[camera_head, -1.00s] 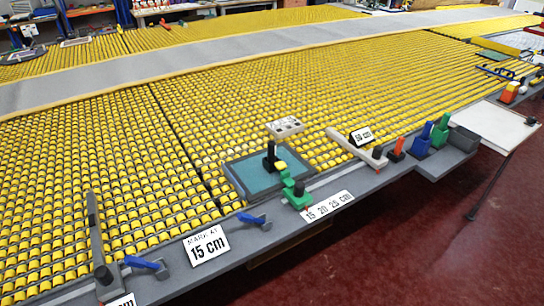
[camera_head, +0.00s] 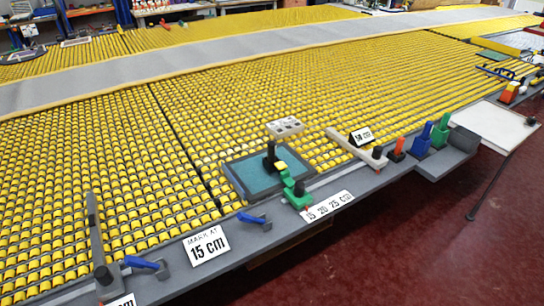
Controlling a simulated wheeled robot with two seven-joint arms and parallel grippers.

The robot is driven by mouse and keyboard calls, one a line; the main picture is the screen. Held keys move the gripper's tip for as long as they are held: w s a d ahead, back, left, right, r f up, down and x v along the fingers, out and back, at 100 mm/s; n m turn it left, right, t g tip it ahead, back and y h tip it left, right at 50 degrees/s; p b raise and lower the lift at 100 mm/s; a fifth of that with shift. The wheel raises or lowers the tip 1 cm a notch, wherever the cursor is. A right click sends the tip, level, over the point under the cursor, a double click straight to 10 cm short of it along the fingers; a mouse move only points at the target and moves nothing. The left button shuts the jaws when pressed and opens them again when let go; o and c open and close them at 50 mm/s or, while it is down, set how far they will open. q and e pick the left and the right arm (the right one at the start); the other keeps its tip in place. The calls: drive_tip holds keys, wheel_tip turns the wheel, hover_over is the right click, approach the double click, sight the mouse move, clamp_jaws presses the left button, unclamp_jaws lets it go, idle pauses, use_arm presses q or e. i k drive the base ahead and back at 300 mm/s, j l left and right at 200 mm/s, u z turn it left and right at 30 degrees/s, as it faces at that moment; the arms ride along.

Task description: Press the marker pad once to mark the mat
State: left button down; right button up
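A teal pad in a dark tray (camera_head: 243,177) lies at the front edge of the roller table. It looks like the marker pad, though I cannot be certain. A black upright handle (camera_head: 270,156) and a green block piece with a yellow top (camera_head: 288,180) stand at its right side. A long grey mat (camera_head: 200,65) with a tan near edge stretches across the rollers at the back, well apart from the pad. A sign reading "MARK AT 15 cm" (camera_head: 206,245) stands on the front ledge. Neither of my grippers is in view.
Yellow rollers (camera_head: 90,175) cover the table. Blue-handled clamps (camera_head: 253,218) sit on the front ledge. A beige bar (camera_head: 352,146), a "50 cm" sign (camera_head: 361,136), and orange (camera_head: 398,147) and blue (camera_head: 422,139) pieces stand to the right. A white board (camera_head: 494,125) juts out over the red floor.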

sight(278, 165)
drive_tip(key=i+l+u, duration=0.1)
drive_tip(key=l, duration=0.2)
drive_tip(key=i+l+u, duration=0.1)
drive_tip(key=i+l, duration=0.15)
drive_tip(key=i+l+u, duration=0.1)
drive_tip(key=l, duration=0.35)
drive_tip(key=i+l+u, duration=0.1)
drive_tip(key=l, duration=0.25)
drive_tip(key=i+l+u, duration=0.15)
drive_tip(key=l, duration=0.25)
drive_tip(key=i+l+u, duration=0.1)
drive_tip(key=l, duration=0.3)
